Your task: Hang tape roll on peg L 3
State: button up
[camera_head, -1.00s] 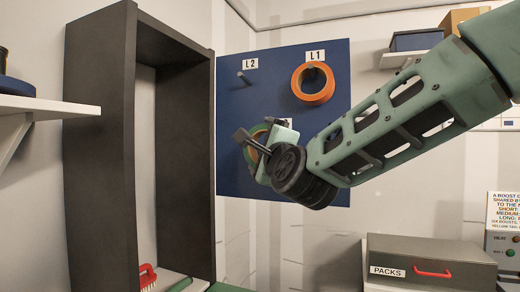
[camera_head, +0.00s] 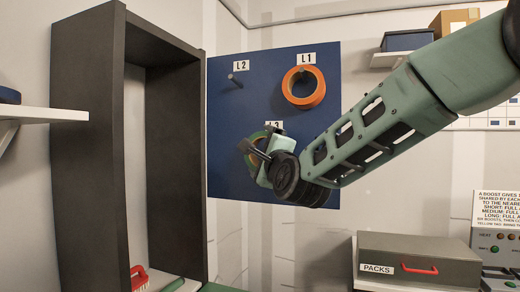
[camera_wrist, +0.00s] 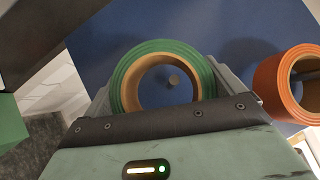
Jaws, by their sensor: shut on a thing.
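My gripper (camera_head: 262,160) is shut on a green tape roll (camera_wrist: 208,75) with a tan core and holds it in front of the blue peg board (camera_head: 226,125). In the head view the roll (camera_head: 252,152) is partly hidden by the gripper. The L3 label (camera_head: 273,125) shows just above it. In the wrist view the round end of a grey peg (camera_wrist: 173,81) shows inside the roll's hole, right of centre. I cannot tell whether the roll is around the peg or still in front of it.
An orange tape roll (camera_head: 290,96) hangs on the L1 peg, up and right of my gripper. The L2 peg (camera_head: 236,80) is bare. A tall dark frame (camera_head: 118,150) stands left of the board. A grey PACKS box (camera_head: 415,252) sits at lower right.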

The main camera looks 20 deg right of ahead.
jog(key=shift+w+d+p, duration=0.6)
jog(key=shift+w+p, duration=0.1)
jog(key=shift+w, duration=0.1)
jog(key=shift+w+d+p, duration=0.55)
jog(key=shift+w+p, duration=0.1)
jog(key=shift+w, duration=0.15)
jog(key=shift+w+d+f+b, duration=0.4)
jog(key=shift+f+b, duration=0.2)
jog(key=shift+b, duration=0.75)
jog(key=shift+w+b, duration=0.1)
jog(key=shift+b, duration=0.2)
jog(key=o, duration=0.9)
jog(key=shift+c, duration=0.2)
jog(key=b+v, duration=0.8)
jog(key=v, duration=0.9)
jog(key=shift+s, duration=0.25)
